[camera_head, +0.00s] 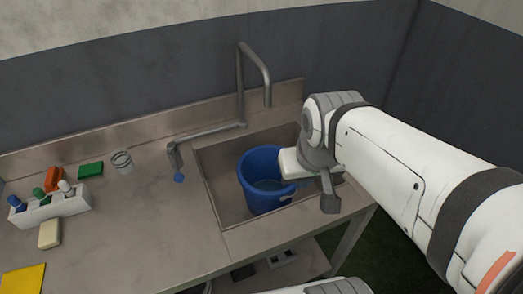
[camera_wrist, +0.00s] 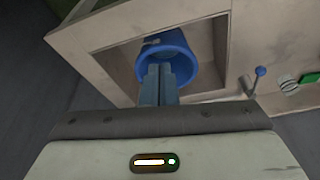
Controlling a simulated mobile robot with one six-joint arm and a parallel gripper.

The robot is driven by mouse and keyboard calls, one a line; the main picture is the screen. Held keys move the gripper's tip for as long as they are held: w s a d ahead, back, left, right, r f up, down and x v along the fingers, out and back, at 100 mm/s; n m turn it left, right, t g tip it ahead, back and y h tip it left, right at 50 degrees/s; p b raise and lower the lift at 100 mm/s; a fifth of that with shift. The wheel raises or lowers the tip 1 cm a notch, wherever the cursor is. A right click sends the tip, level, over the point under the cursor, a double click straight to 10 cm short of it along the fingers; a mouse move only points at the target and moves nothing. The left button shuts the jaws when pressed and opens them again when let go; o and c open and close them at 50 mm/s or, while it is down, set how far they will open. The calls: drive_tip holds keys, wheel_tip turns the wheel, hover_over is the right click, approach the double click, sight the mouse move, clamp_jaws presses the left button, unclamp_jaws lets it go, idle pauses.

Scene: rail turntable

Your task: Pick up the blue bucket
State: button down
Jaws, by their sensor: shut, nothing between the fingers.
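The blue bucket (camera_head: 254,183) stands upright in the sink basin in the head view. The wrist view shows the bucket (camera_wrist: 180,60) just beyond my fingertips, with its open top towards the camera. My gripper (camera_wrist: 158,72) is shut and empty, its two fingers together at the bucket's near rim. I cannot tell whether the fingers touch the rim. In the head view my wrist is at the right side of the bucket and hides part of its right rim; the fingertips are not clear there.
The metal sink (camera_head: 212,188) surrounds the bucket, with a tall faucet (camera_head: 241,85) behind it. A blue-tipped lever (camera_head: 179,177) is left of the basin.

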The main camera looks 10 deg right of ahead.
sight(293, 190)
drive_tip(key=c, duration=2.1)
unclamp_jaws()
drive_tip(key=shift+c, duration=0.2)
